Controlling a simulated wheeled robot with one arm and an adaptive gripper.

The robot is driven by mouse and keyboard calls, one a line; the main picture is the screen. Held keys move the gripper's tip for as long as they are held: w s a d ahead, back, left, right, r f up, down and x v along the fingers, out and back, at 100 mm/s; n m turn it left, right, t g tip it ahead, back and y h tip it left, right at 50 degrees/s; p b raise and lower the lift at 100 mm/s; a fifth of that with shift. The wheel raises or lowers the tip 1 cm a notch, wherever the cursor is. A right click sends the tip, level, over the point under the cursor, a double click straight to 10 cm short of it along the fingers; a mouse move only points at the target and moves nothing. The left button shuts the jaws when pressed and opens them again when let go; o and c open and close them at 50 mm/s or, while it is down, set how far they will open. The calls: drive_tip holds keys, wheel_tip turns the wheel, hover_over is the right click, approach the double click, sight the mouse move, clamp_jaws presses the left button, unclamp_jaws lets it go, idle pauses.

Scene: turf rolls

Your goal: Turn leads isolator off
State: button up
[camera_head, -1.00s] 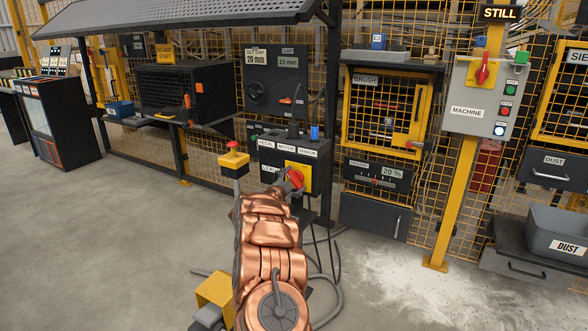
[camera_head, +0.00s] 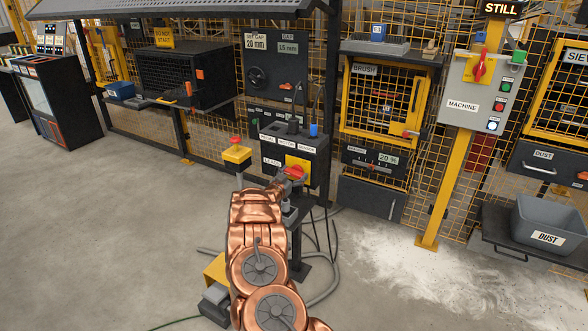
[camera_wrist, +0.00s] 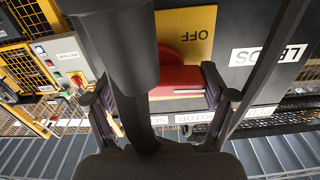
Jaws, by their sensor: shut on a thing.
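The leads isolator is a red rotary handle (camera_head: 294,172) on a yellow plate (camera_head: 302,160), on the front of a dark box (camera_head: 317,158) labelled LEADS. In the wrist view the picture is upside down. There the red handle (camera_wrist: 182,82) lies across between the fingers, and the plate (camera_wrist: 190,28) reads OFF beside it. My gripper (camera_wrist: 160,92) is shut on the handle. In the head view my gripper (camera_head: 287,181) reaches the handle from below and hides part of it.
A yellow post box with a red button (camera_head: 236,151) stands just left of the isolator. Cables hang below the box. The MACHINE panel (camera_head: 468,95), with its own red handle, is to the right. Pale dust (camera_head: 400,275) covers the floor at right; floor at left is clear.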

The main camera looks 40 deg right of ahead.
drive_tip(key=shift+n+p, duration=0.35)
drive_tip(key=shift+n, duration=0.15)
drive_tip(key=o, duration=1)
drive_tip(key=shift+a, duration=0.1)
drive_tip(key=v, duration=1.1)
drive_tip(key=shift+s+a, duration=0.15)
drive_tip(key=shift+a, duration=0.2)
